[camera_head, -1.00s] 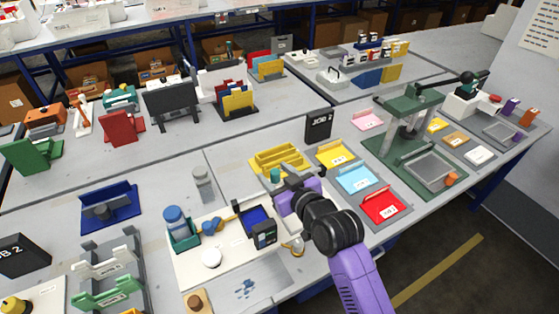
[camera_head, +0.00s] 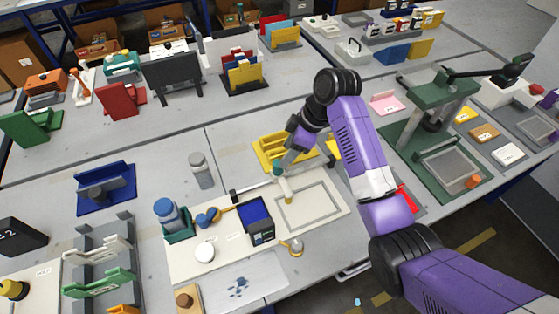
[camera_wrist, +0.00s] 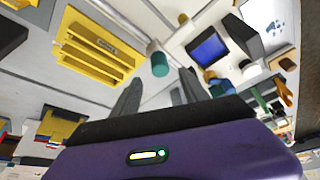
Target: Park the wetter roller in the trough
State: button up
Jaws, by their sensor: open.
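A blue, roller-like piece with an orange handle (camera_head: 208,217) lies on the white board. I take it for the wetter roller, but cannot be sure. It shows small at the right of the wrist view (camera_wrist: 247,69). A dark box with a blue inside (camera_head: 257,220), perhaps the trough, stands right of it; the wrist view shows it too (camera_wrist: 208,48). My gripper (camera_head: 284,166) is open, beyond and right of the box. A teal-topped cream cylinder (camera_head: 277,171) is close by its fingertips, ahead of the spread fingers (camera_wrist: 158,92) in the wrist view. Nothing shows gripped.
A yellow slotted rack (camera_head: 268,152) stands behind my gripper. A grey rectangular frame (camera_head: 322,218) lies right of the dark box. A blue bottle in a teal holder (camera_head: 167,218) and a white round knob (camera_head: 204,252) stand left. A green press (camera_head: 398,150) is at right.

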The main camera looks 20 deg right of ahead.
aim_at(283, 180)
jog(key=shift+p+x, duration=0.45)
jog(key=shift+x, duration=3.1)
grip_shut()
